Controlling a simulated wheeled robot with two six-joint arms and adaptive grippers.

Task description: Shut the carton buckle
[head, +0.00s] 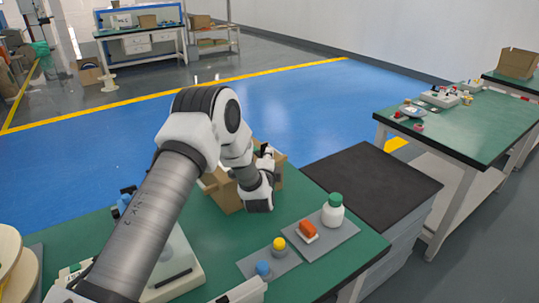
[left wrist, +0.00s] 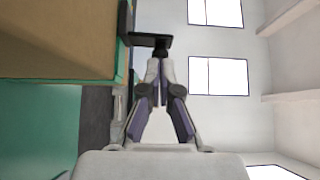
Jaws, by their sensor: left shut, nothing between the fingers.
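The brown carton (head: 226,197) stands on the green table, partly hidden behind my left arm. Its upper flaps show around the wrist, but I cannot make out the buckle. My left gripper (head: 266,154) is at the carton's far right side, small and partly hidden by my wrist. In the left wrist view the left gripper (left wrist: 160,60) is shut and empty, its fingertips together. The carton (left wrist: 60,38) fills the upper left there, beside the fingers. A dark angular piece (left wrist: 148,40) lies at the fingertips; I cannot tell what it belongs to. My right gripper is not in view.
A tray with a white bottle with a green cap (head: 333,210) and a red-orange block (head: 307,231) lies right of the carton. Yellow (head: 279,244) and blue (head: 263,269) pieces lie nearer. A dark-topped cabinet (head: 375,184) adjoins the table's right side.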

